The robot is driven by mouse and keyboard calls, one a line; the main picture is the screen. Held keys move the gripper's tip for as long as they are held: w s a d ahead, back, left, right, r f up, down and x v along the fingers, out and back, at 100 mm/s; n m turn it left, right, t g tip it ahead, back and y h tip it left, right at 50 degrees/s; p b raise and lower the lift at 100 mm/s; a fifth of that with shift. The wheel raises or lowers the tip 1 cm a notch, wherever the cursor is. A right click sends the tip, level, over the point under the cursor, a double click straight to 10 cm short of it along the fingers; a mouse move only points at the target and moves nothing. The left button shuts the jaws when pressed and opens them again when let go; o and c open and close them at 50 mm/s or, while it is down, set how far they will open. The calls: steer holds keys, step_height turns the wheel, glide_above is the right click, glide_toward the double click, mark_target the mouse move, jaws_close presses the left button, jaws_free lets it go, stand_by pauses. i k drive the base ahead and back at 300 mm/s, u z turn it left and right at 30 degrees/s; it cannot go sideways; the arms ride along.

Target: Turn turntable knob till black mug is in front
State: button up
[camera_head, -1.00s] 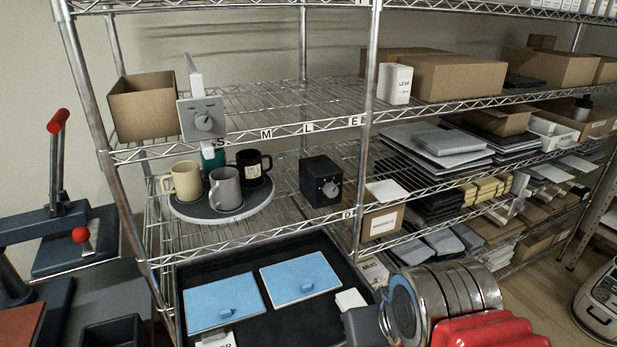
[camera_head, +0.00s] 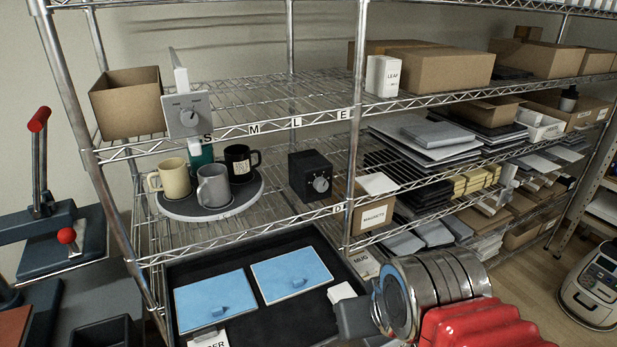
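A round grey turntable (camera_head: 180,211) sits on the middle wire shelf. A grey mug (camera_head: 214,187) stands at its front. A cream mug (camera_head: 172,178) stands at the left, and a black mug (camera_head: 238,168) with a pale label stands at the back right. A black box with a round silver knob (camera_head: 320,184) stands to the right of the turntable. A grey box with a dial knob (camera_head: 190,116) hangs at the shelf edge above the mugs. I cannot tell which knob belongs to the turntable.
A black tray (camera_head: 290,325) with two blue plates lies below the turntable. A cardboard box (camera_head: 127,105) stands on the upper shelf. A lever press (camera_head: 45,220) stands at the left.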

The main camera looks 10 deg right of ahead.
mark_target(320, 184)
steer(key=z, duration=0.05)
steer(key=k, duration=1)
steer(key=u, duration=0.35)
steer(key=i, duration=0.65)
steer(key=u, duration=0.2)
